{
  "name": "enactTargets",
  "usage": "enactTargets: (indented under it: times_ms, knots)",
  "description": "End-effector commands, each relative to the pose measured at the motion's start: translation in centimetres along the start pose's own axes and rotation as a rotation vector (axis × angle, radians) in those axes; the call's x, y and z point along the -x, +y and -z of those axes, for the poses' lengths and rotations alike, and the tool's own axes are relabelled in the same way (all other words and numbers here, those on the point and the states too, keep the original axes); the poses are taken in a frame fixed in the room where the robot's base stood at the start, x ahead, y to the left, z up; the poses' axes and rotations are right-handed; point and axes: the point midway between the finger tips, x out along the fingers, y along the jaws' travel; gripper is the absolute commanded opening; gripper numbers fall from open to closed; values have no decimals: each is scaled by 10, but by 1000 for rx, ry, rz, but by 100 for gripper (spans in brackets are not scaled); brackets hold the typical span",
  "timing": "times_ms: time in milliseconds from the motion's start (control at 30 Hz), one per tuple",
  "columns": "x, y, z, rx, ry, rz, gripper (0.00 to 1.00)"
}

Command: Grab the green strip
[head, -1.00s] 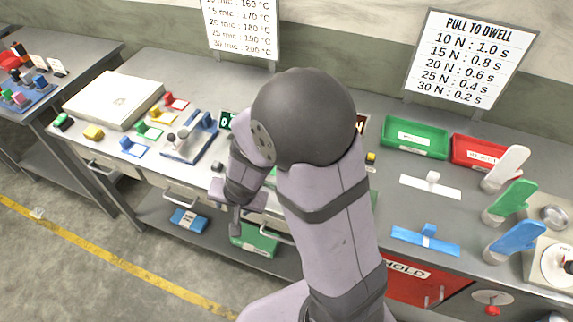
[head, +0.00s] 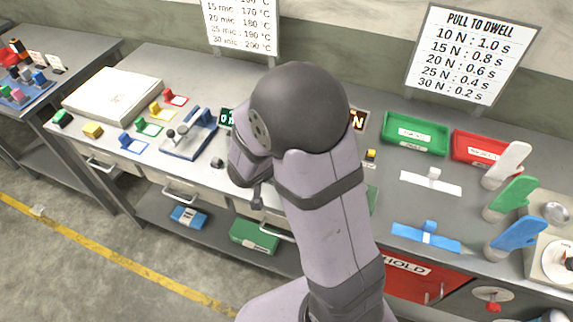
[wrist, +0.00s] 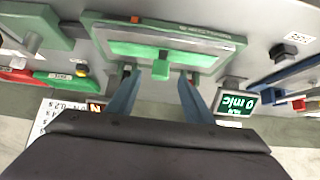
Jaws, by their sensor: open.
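The green strip (wrist: 157,51) shows in the wrist view, lying across a framed panel with a green border. A small green block (wrist: 161,70) stands at its middle. My gripper (wrist: 158,78) is open, with one finger on each side of the block and a gap to it on both sides. I cannot tell how high the fingertips are above the panel. In the head view my own arm hides the strip and most of the gripper.
A lit green display (wrist: 238,103) stands close to one finger in the wrist view. In the head view, a white strip (head: 430,187) and a blue strip (head: 425,238) lie right of my arm, near upright hand shapes (head: 511,200). A green tray (head: 415,135) is behind.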

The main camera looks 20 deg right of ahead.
Motion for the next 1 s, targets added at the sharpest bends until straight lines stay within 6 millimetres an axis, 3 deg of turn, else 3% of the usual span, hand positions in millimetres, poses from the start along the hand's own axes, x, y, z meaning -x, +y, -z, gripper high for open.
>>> enactTargets:
  times_ms: [167,600,900,1000]
  knots:
    - [-4,0,0,0,0,0,47]
    - [-50,0,0,0,0,0,47]
    - [-53,-1,0,-1,0,2,47]
    - [-52,-1,0,-1,0,2,23]
